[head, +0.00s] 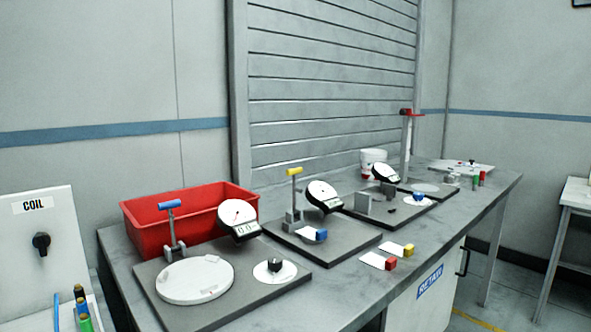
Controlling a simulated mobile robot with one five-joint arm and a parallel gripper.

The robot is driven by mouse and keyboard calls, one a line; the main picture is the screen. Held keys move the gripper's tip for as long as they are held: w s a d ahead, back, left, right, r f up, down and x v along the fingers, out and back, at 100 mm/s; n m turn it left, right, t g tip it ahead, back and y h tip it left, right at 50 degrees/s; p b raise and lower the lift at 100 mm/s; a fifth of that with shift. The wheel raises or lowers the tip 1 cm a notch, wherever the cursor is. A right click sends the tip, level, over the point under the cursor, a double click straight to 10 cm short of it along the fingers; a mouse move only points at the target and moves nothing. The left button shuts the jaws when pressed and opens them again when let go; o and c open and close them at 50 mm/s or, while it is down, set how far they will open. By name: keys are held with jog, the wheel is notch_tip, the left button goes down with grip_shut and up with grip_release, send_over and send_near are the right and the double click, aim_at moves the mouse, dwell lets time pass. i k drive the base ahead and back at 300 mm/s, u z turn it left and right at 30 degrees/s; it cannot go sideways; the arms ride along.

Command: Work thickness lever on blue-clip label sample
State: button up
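A white label sample with a blue clip (321,234) lies at the second gauge station, below its round dial (323,195). I cannot tell whether it sits under the gauge's foot. A yellow-topped lever (294,173) stands upright on this station's dark base plate (345,248), left of the dial. Another upright lever with a blue top (170,205) stands on the nearest station. No marking shows which lever is the thickness lever. My gripper is not in view.
Label samples with a red clip (391,264) and a yellow clip (408,250) lie on the bench front. A red bin (160,232) stands behind the nearest station. A tall stand with a red top (410,112) is farther back. A COIL panel (38,230) is at left.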

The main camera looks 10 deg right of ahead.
aim_at(297, 171)
jog(key=k, duration=1)
jog(key=u, duration=2.9)
jog(key=k, duration=1.5)
jog(key=z, duration=0.85)
jog(key=i, duration=1)
jog(key=u, duration=0.05)
